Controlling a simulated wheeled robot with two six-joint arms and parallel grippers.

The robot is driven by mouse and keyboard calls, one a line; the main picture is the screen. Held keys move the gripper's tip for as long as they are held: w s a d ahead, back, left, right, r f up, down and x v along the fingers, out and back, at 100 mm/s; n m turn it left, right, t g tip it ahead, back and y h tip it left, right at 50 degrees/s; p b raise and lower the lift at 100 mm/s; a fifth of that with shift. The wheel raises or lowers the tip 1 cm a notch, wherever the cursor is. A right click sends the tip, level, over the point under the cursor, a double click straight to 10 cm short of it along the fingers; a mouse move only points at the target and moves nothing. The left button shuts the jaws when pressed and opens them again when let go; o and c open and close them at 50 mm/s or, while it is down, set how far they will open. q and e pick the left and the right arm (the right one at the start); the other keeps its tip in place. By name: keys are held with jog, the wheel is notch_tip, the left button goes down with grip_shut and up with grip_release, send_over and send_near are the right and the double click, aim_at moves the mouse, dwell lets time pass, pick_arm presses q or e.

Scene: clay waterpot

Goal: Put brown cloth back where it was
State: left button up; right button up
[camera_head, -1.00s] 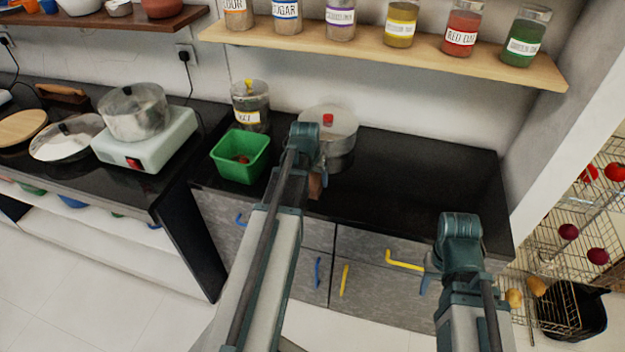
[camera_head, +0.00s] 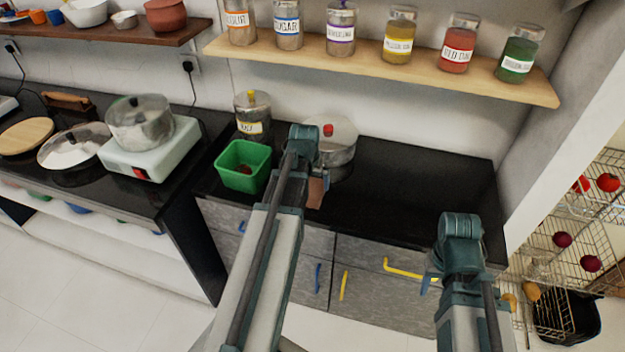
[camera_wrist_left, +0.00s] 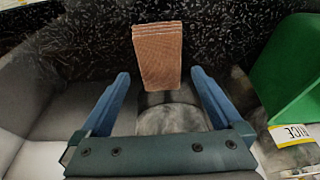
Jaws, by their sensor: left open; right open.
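The brown cloth (camera_head: 315,193) is at the black counter's front, partly hidden behind my left arm in the head view. In the left wrist view the cloth (camera_wrist_left: 158,55) is a folded brown strip just beyond and between my fingertips. My left gripper (camera_wrist_left: 160,76) is open, with a blue finger on each side and nothing clamped. In the head view my left gripper (camera_head: 320,176) is mostly hidden by its own wrist. My right gripper (camera_head: 429,282) is open, low in front of the drawers with yellow handles; its fingers are mostly hidden.
A lidded steel pot (camera_head: 337,150), a green bin (camera_head: 243,166) and a rice jar (camera_head: 253,118) stand near my left gripper. The counter's right part (camera_head: 430,190) is clear. A shelf with jars (camera_head: 380,70) is above. A wire rack (camera_head: 560,240) stands at the right.

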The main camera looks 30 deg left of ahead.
pick_arm(q)
jog(key=p+v, duration=0.6)
jog(key=v, duration=0.1)
jog(key=shift+r, duration=0.25)
jog(key=s+d+m+g, duration=0.1)
jog(key=s+d, duration=0.3)
jog(key=d, duration=0.6)
jog(key=s+d+m+g, duration=0.1)
jog(key=s+d+m, duration=0.2)
jog(key=d, duration=0.6)
jog(key=s+d+m+g, duration=0.1)
jog(key=s+d+m, duration=0.1)
jog(key=s+d, duration=0.4)
jog(key=d, duration=0.4)
jog(key=shift+d+f+m+g+y, duration=0.3)
jog(key=shift+f, duration=0.05)
